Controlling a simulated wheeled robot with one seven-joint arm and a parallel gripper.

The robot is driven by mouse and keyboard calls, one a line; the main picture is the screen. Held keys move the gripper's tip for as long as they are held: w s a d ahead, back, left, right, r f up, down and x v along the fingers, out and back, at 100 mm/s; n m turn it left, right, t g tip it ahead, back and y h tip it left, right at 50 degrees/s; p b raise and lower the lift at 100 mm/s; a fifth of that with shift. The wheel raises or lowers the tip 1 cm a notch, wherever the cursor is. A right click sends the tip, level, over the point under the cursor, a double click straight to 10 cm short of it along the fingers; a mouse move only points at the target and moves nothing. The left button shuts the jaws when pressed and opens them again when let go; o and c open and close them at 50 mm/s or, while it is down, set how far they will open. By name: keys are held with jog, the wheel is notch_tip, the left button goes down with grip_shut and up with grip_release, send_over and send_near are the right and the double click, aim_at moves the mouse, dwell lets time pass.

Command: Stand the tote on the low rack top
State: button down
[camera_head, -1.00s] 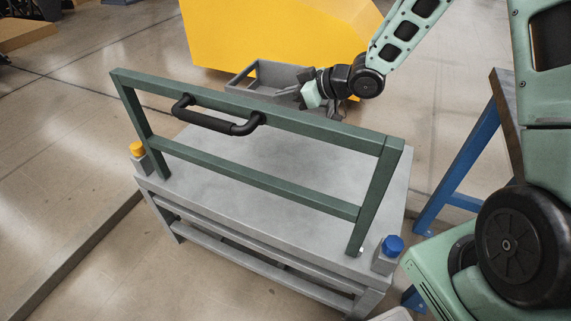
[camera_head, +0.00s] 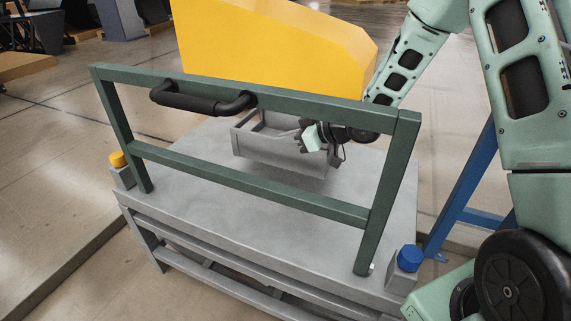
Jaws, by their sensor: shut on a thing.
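The tote (camera_head: 275,158) is a small grey open box, seen behind the rack's green front frame. My gripper (camera_head: 308,138) is shut on the tote at its right side. The tote is over the grey top of the low rack (camera_head: 215,210), toward its back. It looks roughly level; I cannot tell whether its underside touches the top. The frame's upper rail hides part of the tote's upper edge and part of my wrist.
A green frame (camera_head: 250,185) with a black handle (camera_head: 200,102) stands along the rack's near side. A yellow cap (camera_head: 118,159) and a blue cap (camera_head: 410,257) sit at the front corners. A yellow block (camera_head: 275,45) stands behind. A blue-legged table (camera_head: 468,190) is at right.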

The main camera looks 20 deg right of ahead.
aim_at(328, 150)
notch_tip(328, 150, down, 6)
jog(key=shift+r+b, duration=0.1)
jog(key=shift+b, duration=1.05)
jog(key=c, duration=2)
grip_release()
jog(key=shift+f, duration=0.2)
jog(key=o, duration=0.4)
jog(key=shift+r, duration=0.1)
jog(key=shift+r, duration=0.15)
jog(key=p+v, duration=0.4)
jog(key=v, duration=0.8)
